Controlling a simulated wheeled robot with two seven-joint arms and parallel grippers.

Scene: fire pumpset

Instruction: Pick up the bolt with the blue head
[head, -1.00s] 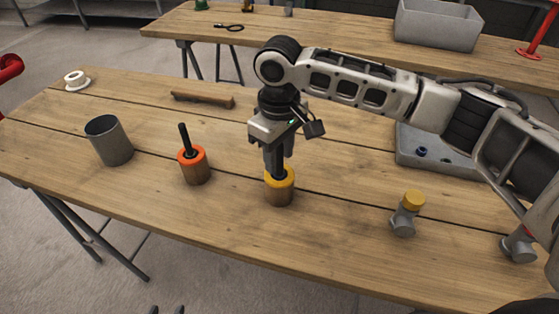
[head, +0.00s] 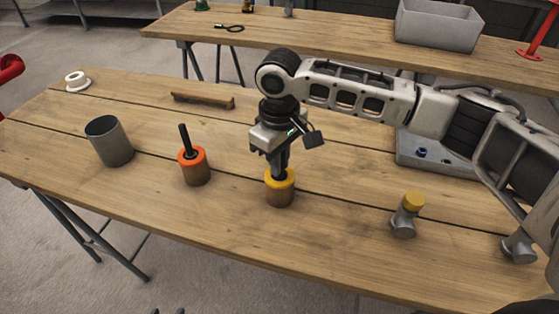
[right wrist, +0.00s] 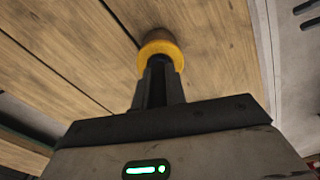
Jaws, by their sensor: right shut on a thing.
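The blue-headed bolt seems to be the small blue-topped piece (head: 422,152) in the grey tray at the right of the table; it is too small to tell for sure. My right gripper (head: 280,174) points down over a wooden cylinder with a yellow top (head: 279,190). It is shut on the dark handle of this yellow-topped piece, largely hidden between the fingers. In the right wrist view the fingers (right wrist: 160,84) meet the yellow ring (right wrist: 161,52). My left gripper (head: 167,310) shows only two dark fingertips, apart, at the bottom edge, off the table.
The grey tray (head: 425,160) lies partly behind my right arm. A wooden bar (head: 203,100) lies behind. The front middle is clear.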

